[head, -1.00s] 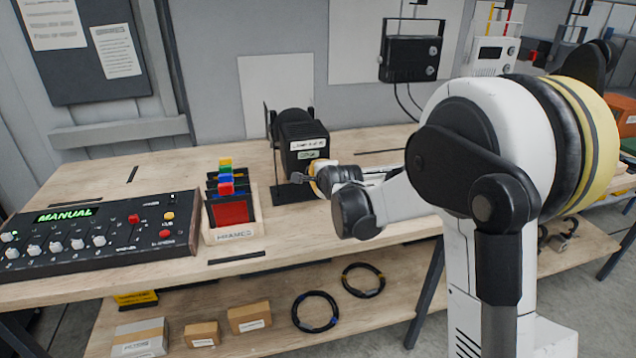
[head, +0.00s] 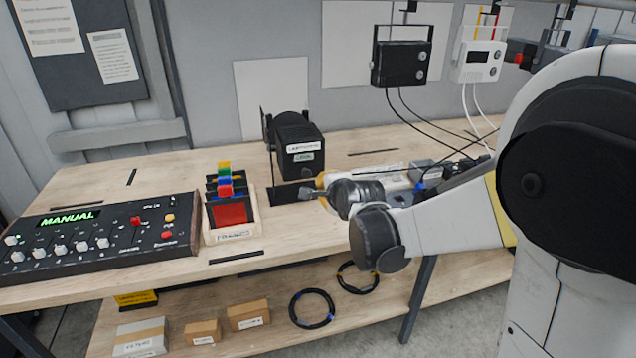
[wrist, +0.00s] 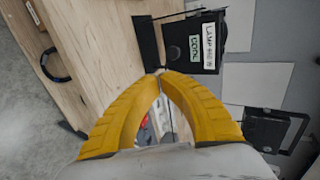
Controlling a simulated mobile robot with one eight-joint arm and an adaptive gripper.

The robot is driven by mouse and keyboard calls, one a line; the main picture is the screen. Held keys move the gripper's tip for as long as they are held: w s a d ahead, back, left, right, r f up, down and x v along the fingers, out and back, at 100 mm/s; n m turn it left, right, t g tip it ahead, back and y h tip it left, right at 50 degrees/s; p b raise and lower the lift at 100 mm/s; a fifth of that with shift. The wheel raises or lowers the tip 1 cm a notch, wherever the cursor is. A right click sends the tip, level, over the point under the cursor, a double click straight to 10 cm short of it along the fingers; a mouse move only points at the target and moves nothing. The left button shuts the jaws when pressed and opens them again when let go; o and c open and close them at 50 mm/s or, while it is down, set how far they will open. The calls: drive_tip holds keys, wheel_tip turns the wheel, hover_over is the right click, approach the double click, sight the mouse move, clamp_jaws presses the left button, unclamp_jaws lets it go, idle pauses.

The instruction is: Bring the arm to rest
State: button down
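My gripper (head: 308,193) is above the bench top in the head view, just in front of and to the right of the black lamp box's foot. In the wrist view its two yellow fingers (wrist: 159,75) curve in and meet at their tips, with nothing seen between the tips. The labelled black lamp box (head: 298,145) stands on the bench beyond the gripper; it also shows in the wrist view (wrist: 207,42). My arm reaches in from the right, bent, and hides part of the bench.
The wooden bench (head: 130,195) carries a control panel (head: 95,238) reading MANUAL and a wooden holder (head: 232,236) with coloured cards. A black device (head: 401,62) and a white device (head: 478,60) hang behind, cables trailing. Boxes and cable coils lie on the lower shelf.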

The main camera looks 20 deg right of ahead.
drive_tip(key=s+a+f+n+g+b, duration=0.1)
drive_tip(key=s+n+g, duration=0.4)
drive_tip(key=s+n, duration=1.3)
drive_tip(key=s+a, duration=0.1)
drive_tip(key=s, duration=1.2)
drive_tip(key=shift+f, duration=0.15)
